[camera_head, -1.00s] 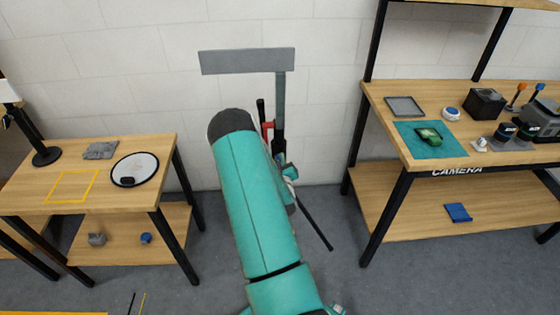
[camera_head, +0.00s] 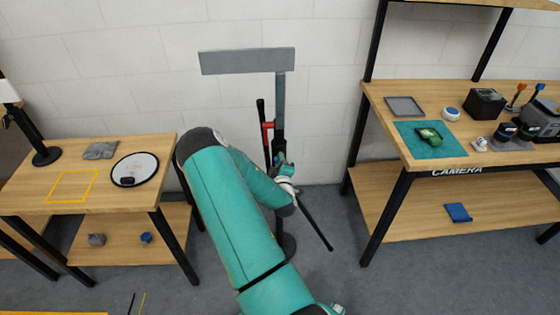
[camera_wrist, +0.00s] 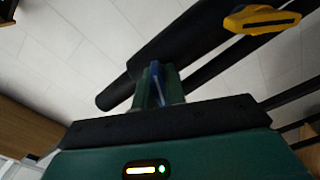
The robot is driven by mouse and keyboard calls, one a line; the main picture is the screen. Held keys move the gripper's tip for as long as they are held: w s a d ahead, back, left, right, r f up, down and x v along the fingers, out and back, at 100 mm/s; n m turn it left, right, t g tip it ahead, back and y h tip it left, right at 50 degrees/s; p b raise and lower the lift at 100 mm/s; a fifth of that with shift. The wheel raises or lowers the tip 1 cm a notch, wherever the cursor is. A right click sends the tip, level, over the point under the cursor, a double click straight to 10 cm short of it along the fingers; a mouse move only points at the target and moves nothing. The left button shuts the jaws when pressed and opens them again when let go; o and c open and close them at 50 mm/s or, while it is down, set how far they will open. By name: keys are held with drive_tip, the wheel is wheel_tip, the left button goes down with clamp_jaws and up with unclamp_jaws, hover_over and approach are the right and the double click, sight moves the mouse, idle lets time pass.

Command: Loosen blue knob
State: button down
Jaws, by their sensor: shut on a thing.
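The blue knob (camera_wrist: 155,80) shows in the wrist view as a narrow blue strip between the green fingers of my gripper (camera_wrist: 159,85). My gripper is shut on it, and the fingers hide most of the knob. A thick black tube (camera_wrist: 185,45) passes right behind the fingertips. In the head view my gripper (camera_head: 281,162) is at the black stand (camera_head: 261,115), below its red part (camera_head: 267,132). It is small there, and the knob cannot be made out.
A yellow lever (camera_wrist: 262,19) sits on the black parts at upper right in the wrist view. A grey panel (camera_head: 248,61) tops the stand, and a black rod (camera_head: 316,230) slants down right. Wooden tables (camera_head: 120,205) (camera_head: 375,90) stand on both sides.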

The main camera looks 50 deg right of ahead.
drive_tip(key=n, duration=0.5)
idle(0.5)
drive_tip(key=c, duration=1.4)
unclamp_jaws()
drive_tip(key=shift+c, duration=0.2)
drive_tip(key=shift+s+a, duration=0.1)
drive_tip(key=v, duration=1.3)
drive_tip(key=shift+s+a, duration=0.25)
